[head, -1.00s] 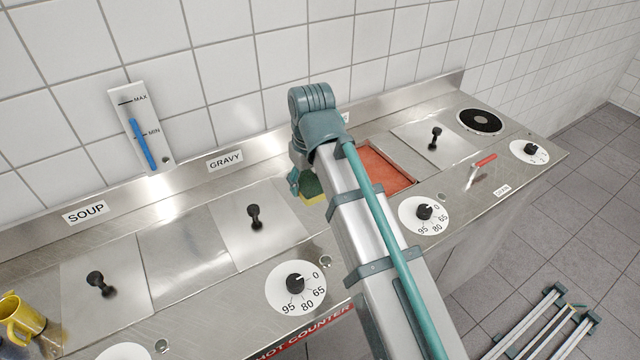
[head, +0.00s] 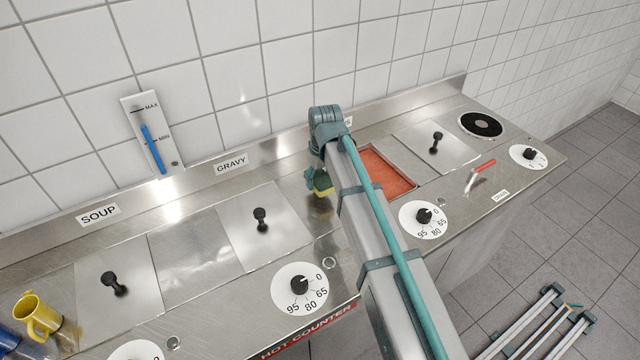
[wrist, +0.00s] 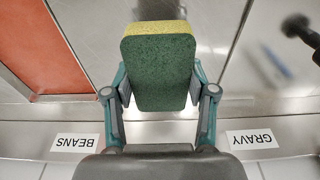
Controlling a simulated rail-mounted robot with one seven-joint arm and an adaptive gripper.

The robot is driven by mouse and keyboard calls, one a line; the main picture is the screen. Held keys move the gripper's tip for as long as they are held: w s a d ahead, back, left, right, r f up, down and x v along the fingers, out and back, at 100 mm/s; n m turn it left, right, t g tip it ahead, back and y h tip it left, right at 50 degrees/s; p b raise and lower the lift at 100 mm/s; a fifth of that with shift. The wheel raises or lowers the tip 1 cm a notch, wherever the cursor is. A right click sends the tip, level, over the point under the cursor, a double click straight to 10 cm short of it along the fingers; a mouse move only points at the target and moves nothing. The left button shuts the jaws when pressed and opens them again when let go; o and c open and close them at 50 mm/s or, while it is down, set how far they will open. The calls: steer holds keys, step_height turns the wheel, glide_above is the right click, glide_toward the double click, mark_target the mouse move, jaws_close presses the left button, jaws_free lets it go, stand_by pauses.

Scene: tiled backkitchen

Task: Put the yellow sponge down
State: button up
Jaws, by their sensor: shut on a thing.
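The yellow sponge (wrist: 160,68) has a thick dark green face and a yellow edge. In the wrist view my gripper (wrist: 160,88) is shut on it, one finger pressed to each side. In the head view the sponge (head: 324,185) hangs below my gripper (head: 318,178), over the steel counter between the GRAVY lid and the open red-orange well. My arm hides part of the counter there. The gap between sponge and counter is hard to judge.
The open well (head: 388,170) of red-orange food lies right of the sponge. The GRAVY lid (head: 262,232) with its black knob lies left. Bare steel (head: 190,270) shows between the two left lids. A yellow mug (head: 42,318) stands far left; a red-handled tool (head: 480,172) lies right.

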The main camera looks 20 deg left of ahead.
mark_target(320, 186)
steer(key=shift+w+f+p, duration=0.15)
steer(key=shift+f+p, duration=0.05)
steer(key=shift+f, duration=0.75)
steer(key=shift+w+f+p, duration=0.15)
steer(key=shift+f+p, duration=0.05)
steer(key=shift+f, duration=0.7)
steer(key=shift+f, duration=0.1)
steer(key=o, duration=1.2)
steer(key=r+b, duration=0.1)
steer(key=r, duration=0.3)
steer(key=r+b, duration=0.1)
steer(key=r, duration=0.3)
steer(key=s+d+r, duration=0.1)
steer(key=r, duration=0.3)
steer(key=shift+r+b, duration=0.1)
steer(key=shift+b, duration=0.3)
steer(key=shift+d, duration=0.1)
